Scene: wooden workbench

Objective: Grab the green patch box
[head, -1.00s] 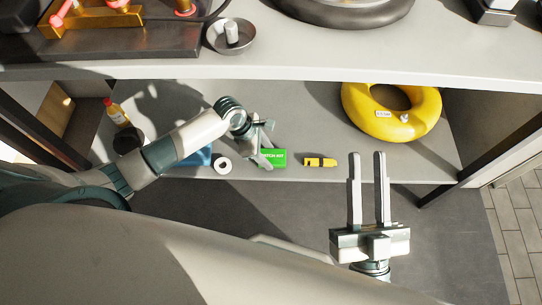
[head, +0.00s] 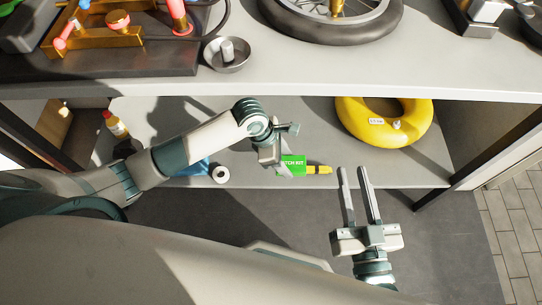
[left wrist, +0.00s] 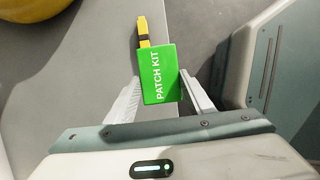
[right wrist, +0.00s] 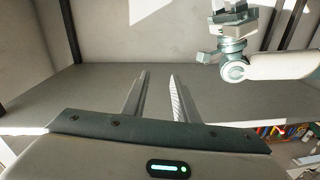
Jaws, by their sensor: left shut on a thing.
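The green patch box (head: 293,165), marked "PATCH KIT", is at the lower shelf's front part. My left gripper (head: 278,165) is shut on it. In the left wrist view the green box (left wrist: 158,75) sits between the two fingers, its lettered face towards the camera. Whether it touches the shelf I cannot tell. My right gripper (head: 356,180) is open and empty in front of the shelf, to the right of the box. Its two spread fingers also show in the right wrist view (right wrist: 158,85).
A yellow and black item (head: 319,170) lies just right of the box. A white roll (head: 220,174) and a blue item (head: 190,172) lie to its left. A yellow ring (head: 352,124) lies at the back right. The upper shelf's edge (head: 300,90) overhangs the lower shelf (head: 420,176).

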